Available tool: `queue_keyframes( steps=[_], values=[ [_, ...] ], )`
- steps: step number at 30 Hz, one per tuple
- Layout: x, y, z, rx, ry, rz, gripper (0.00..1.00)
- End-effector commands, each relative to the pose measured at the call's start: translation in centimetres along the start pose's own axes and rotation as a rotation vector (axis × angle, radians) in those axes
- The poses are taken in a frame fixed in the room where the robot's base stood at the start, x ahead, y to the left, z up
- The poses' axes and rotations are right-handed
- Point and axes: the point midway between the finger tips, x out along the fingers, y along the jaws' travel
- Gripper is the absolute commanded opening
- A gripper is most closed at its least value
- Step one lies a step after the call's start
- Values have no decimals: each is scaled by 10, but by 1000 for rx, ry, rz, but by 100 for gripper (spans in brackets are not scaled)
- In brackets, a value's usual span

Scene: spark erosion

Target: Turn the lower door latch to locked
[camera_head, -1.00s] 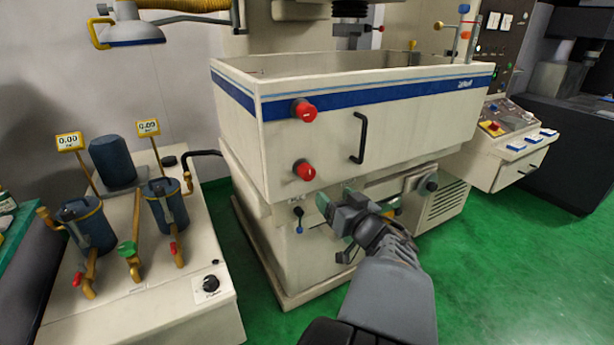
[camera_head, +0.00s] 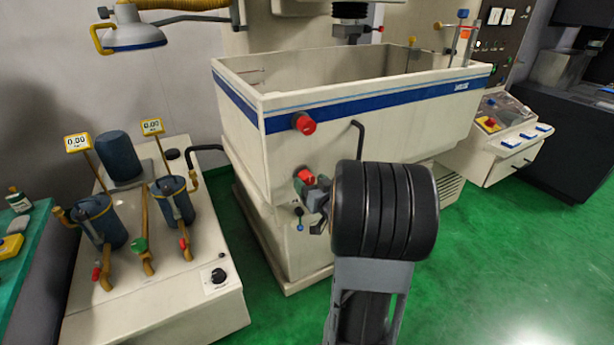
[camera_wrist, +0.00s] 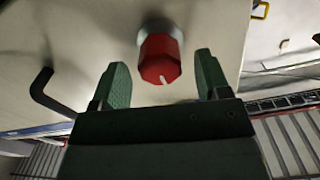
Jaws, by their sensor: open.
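The lower door latch (camera_head: 305,177) is a red knob on the cream door of the machine tank. In the wrist view the red knob (camera_wrist: 160,60) has a white mark near its lower edge and sits between and just beyond the tips of my open gripper (camera_wrist: 160,78). The green fingers stand apart on either side of it, with gaps showing. In the head view my gripper (camera_head: 316,190) is right at the lower latch and partly overlaps it. The upper latch (camera_head: 304,124), also red, is above it on the same door.
A black door handle (camera_head: 357,140) is to the right of the latches, partly hidden by my arm; it also shows in the wrist view (camera_wrist: 42,90). A pump bench (camera_head: 150,300) stands at the left.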

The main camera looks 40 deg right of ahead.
Motion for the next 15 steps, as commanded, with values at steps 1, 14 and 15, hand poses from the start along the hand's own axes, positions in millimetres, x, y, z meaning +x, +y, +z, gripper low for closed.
queue_keyframes(
  steps=[1,14,15],
  values=[
    [6,0,-1,1,0,-1,70],
    [22,0,-1,-1,1,0,70],
    [22,0,-1,-1,1,0,70]
  ],
)
